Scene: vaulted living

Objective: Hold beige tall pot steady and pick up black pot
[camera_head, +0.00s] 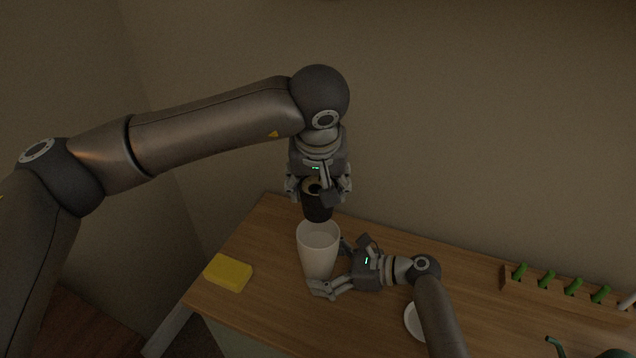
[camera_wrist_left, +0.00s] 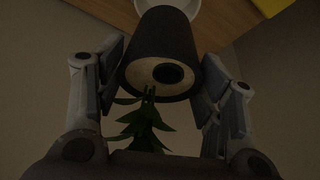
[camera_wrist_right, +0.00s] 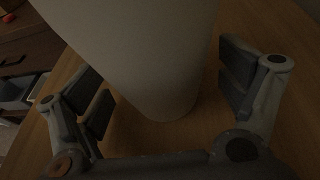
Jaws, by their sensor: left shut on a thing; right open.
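The beige tall pot (camera_head: 318,252) stands upright on the wooden table. It fills the upper middle of the right wrist view (camera_wrist_right: 155,60). The black pot (camera_head: 317,207) is in the air just above and behind the beige pot's open rim. My left gripper (camera_head: 319,188) is shut on the black pot from above. In the left wrist view the black pot (camera_wrist_left: 166,58) sits between the fingers, showing a beige face with a dark hole. My right gripper (camera_head: 331,268) is open, with its fingers on either side of the beige pot low near the table; contact cannot be told.
A yellow block (camera_head: 228,273) lies on the table at left. A white dish (camera_head: 414,321) is partly hidden by my right forearm. A wooden rack with green pegs (camera_head: 560,290) stands at right. A green plant (camera_wrist_left: 143,128) shows near my left fingers. The wall is close behind.

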